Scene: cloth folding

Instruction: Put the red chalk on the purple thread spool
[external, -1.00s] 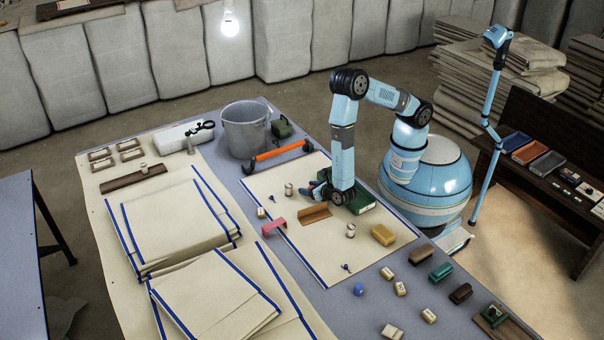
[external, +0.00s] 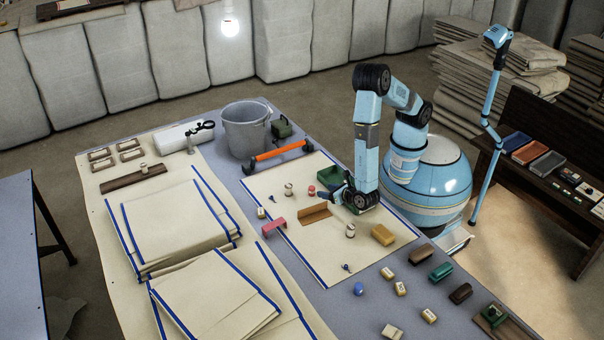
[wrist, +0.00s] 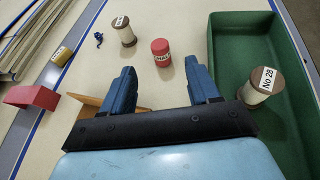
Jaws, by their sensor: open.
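The red chalk (wrist: 161,52) is a short upright red cylinder with a white label. It stands on the cream cloth and also shows in the external view (external: 311,190). My gripper (wrist: 158,68) is open and empty; the chalk is just beyond the gap between its fingertips. In the external view my gripper (external: 334,194) is low, right of the chalk. I cannot make out a purple spool.
An orange-handled bar (external: 280,151) and a grey bucket (external: 246,132) stand behind. A small blue-violet object (external: 359,289) lies in front.

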